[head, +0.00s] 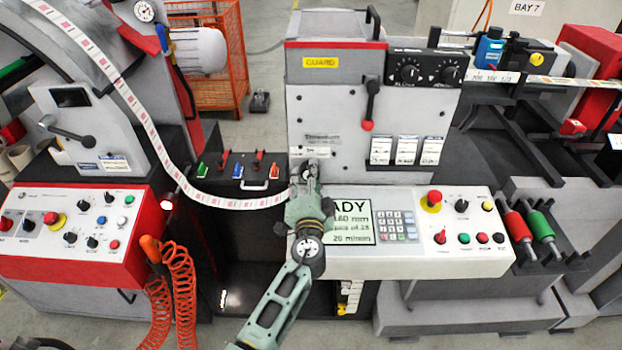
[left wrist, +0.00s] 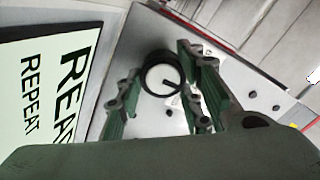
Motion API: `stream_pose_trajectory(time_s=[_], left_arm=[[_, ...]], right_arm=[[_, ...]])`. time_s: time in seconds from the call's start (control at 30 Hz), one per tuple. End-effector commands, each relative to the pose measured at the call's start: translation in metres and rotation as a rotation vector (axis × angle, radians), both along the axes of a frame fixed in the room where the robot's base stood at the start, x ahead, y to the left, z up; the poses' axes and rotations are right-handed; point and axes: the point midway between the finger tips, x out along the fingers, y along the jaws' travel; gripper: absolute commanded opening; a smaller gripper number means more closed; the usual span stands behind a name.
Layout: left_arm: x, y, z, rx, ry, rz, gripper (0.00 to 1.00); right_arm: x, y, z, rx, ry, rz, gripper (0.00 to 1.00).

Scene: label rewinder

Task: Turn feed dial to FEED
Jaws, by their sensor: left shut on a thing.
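The feed dial (left wrist: 163,78) shows in the left wrist view as a dark round ring with a pale face and a dark pointer line, on a grey panel. The dial's lettering is not readable. My right gripper is not in view.
The display (head: 352,222) and keypad (head: 397,225) sit just right of my gripper. A red-tipped lever (head: 368,125) hangs above. The label web (head: 150,130) curves down from the left toward the gripper. Red coiled hoses (head: 172,295) hang at lower left.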

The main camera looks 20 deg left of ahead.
Motion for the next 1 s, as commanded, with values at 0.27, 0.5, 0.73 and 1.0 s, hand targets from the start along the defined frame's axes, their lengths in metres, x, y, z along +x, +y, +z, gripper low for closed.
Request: stream_pose_trajectory(time_s=[0.27,0.5,0.73,1.0], left_arm=[[-0.0003,-0.0026,-0.0013,0.001,0.003,-0.005,0.08],[-0.0005,-0.0031,-0.0017,0.009,0.005,-0.007,0.08],[-0.0004,-0.0035,-0.0023,0.028,0.011,-0.008,0.08],[-0.0007,-0.0033,-0.0038,0.129,0.040,-0.009,0.08]], right_arm=[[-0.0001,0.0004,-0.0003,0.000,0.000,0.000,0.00],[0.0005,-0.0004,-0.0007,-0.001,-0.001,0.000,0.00],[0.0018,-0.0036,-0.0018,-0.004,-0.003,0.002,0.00],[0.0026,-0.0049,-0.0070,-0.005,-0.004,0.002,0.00]])
